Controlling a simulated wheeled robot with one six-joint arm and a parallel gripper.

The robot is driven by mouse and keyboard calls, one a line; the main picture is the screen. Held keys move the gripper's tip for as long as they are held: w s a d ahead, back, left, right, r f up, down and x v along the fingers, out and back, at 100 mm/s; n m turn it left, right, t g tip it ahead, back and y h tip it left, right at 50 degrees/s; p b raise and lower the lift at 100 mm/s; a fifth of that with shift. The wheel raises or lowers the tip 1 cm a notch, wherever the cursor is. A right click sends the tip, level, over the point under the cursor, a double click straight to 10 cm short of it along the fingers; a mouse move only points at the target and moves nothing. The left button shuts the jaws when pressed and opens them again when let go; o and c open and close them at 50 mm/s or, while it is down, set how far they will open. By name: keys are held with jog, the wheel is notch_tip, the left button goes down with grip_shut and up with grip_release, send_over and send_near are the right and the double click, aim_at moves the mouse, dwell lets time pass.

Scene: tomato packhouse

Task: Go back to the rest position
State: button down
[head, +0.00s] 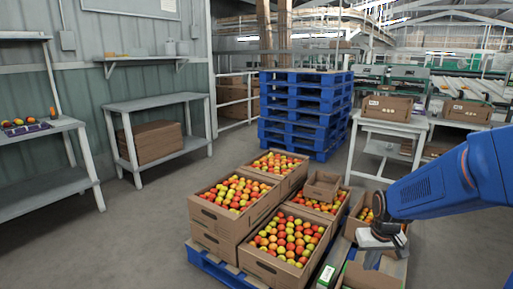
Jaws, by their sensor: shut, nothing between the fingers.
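My gripper (372,262) is at the lower right of the head view, at the end of my blue arm. It hangs over the right side of a blue pallet (215,268) loaded with boxes. Its fingers are small and partly merge with the open cardboard box (362,277) below it. Nothing shows held in it. I cannot tell whether it touches the box.
Cardboard boxes of red and yellow tomatoes (288,240) fill the pallet, with a small empty box (322,186) on top. Stacked blue pallets (300,112) stand behind. Grey benches (155,103) line the left wall. A table with boxes (388,107) stands right. The left floor is clear.

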jog(key=s+a+r, duration=0.2)
jog(key=s+r, duration=0.2)
jog(key=s, duration=0.3)
jog(key=s+a+r+t, duration=0.1)
jog(key=s+a+r, duration=0.1)
jog(key=s+r, duration=0.2)
jog(key=s+a+r+t, duration=0.1)
jog(key=s+r, duration=0.4)
jog(key=s, duration=0.5)
jog(key=shift+s+a, duration=0.35)
jog(key=shift+a, duration=0.45)
jog(key=shift+d, duration=0.1)
